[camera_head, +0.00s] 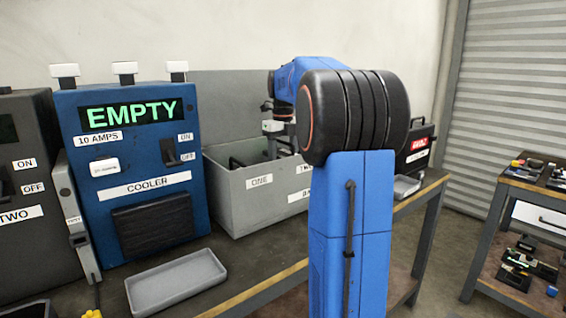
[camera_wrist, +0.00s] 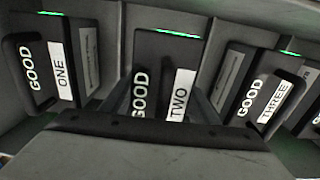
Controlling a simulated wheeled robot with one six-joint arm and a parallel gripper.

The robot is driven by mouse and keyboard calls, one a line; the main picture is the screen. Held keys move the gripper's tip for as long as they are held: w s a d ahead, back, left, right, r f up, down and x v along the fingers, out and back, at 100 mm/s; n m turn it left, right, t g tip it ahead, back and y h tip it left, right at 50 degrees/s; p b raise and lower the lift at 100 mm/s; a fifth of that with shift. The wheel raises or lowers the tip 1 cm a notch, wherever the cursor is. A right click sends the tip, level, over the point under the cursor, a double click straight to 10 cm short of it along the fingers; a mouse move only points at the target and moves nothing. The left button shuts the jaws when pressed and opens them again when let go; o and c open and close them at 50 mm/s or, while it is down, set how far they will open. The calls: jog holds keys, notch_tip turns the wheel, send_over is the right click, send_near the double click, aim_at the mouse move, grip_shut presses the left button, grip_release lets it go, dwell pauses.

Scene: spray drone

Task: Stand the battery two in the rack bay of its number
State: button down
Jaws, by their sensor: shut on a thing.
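Battery two (camera_wrist: 160,58) is a dark block with a white TWO label and the word GOOD, in the middle of the wrist view. It is in the bay between battery one (camera_wrist: 42,68) and battery three (camera_wrist: 265,95). My gripper (camera_wrist: 165,108) is shut on its handle end. Whether the battery rests on the bay floor is hidden. The grey rack (camera_head: 226,190) stands on the bench in the head view, with a ONE label and a partly hidden second label. My gripper (camera_head: 277,127) is above it there, mostly hidden by my blue arm.
A blue cooler unit (camera_head: 135,235) reading EMPTY stands left of the rack. A grey tray (camera_head: 176,284) lies in front of it. Green lights (camera_wrist: 178,33) show above the bays. A side bench (camera_head: 530,190) with tools is at the right.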

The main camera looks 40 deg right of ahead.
jog(key=shift+f, duration=0.5)
jog(key=c, duration=0.7)
grip_release()
notch_tip(320, 180, up, 13)
jog(key=shift+r, duration=0.1)
dwell(0.5)
